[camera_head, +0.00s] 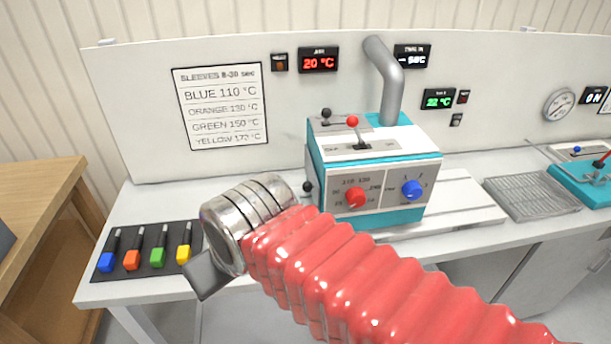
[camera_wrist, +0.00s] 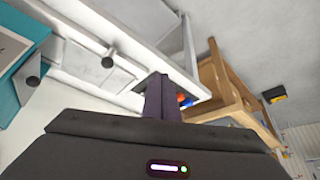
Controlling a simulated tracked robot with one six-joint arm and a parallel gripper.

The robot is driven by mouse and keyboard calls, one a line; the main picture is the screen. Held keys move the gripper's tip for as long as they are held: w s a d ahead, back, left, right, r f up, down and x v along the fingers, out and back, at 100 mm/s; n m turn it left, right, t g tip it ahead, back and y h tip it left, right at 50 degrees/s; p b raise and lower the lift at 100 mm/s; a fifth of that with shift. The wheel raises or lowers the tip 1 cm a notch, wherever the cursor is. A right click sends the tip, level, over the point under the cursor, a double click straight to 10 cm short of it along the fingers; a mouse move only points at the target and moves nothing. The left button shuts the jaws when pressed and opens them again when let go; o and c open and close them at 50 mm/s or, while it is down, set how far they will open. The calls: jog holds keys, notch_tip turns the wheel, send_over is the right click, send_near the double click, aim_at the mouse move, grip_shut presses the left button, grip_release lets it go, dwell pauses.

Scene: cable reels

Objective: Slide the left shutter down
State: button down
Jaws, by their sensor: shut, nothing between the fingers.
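The teal and white heating machine (camera_head: 375,185) stands on the white bench. A black ball knob (camera_head: 307,187) sticks out at its left side, low down. In the wrist view, the machine's teal side (camera_wrist: 22,78) is at the left edge. A dark round knob (camera_wrist: 108,62) stands on a pale panel there, and another dark knob (camera_wrist: 33,72) is nearer the teal side. I cannot tell for sure which belongs to the left shutter. My gripper (camera_wrist: 158,80) is shut and empty, to the right of both knobs and apart from them.
A dark mat (camera_head: 108,262) with several coloured-handled tools lies at the bench's left end. A wooden table (camera_head: 35,215) stands further left. A grey pipe (camera_head: 388,75) rises behind the machine. A metal grate (camera_head: 530,197) is to the right.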

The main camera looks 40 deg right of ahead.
notch_tip(320, 180, up, 14)
jog(key=m+g+h, duration=0.2)
jog(key=m, duration=0.5)
send_over(307, 183)
jog(key=s+a, duration=0.3)
jog(key=s, duration=0.1)
jog(key=shift+s+a+f, duration=0.2)
jog(key=x, duration=1.4)
jog(key=shift+s+d+f, duration=0.1)
jog(key=shift+s, duration=0.3)
jog(key=shift+h, duration=0.3)
